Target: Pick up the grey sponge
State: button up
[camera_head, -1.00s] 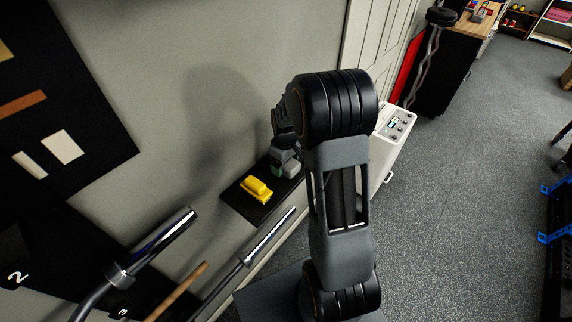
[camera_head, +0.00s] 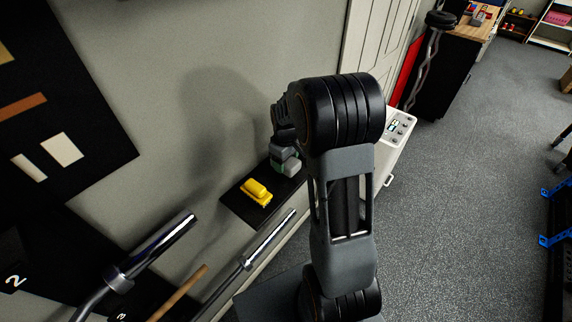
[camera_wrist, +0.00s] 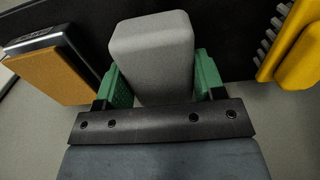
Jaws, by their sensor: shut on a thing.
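The grey sponge (camera_wrist: 153,58) is a light grey block with rounded edges, between the two green finger pads of my gripper (camera_wrist: 158,82) in the wrist view. My gripper is shut on it, with a pad against each side. In the head view my gripper (camera_head: 284,158) is at the right part of a small black wall shelf (camera_head: 238,203), partly hidden by my arm. I cannot tell whether the sponge touches the shelf.
An orange-brown block with a dark top (camera_wrist: 55,68) is close on the other side.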

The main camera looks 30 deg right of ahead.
jog(key=s+a+r+b, duration=0.3)
jog(key=s+a+r, duration=0.5)
jog(key=s+r, duration=0.2)
jog(key=shift+s+r, duration=0.35)
jog(key=shift+s, duration=0.35)
jog(key=shift+o, duration=1.4)
jog(key=shift+c, duration=1.2)
jog(key=shift+f, duration=0.1)
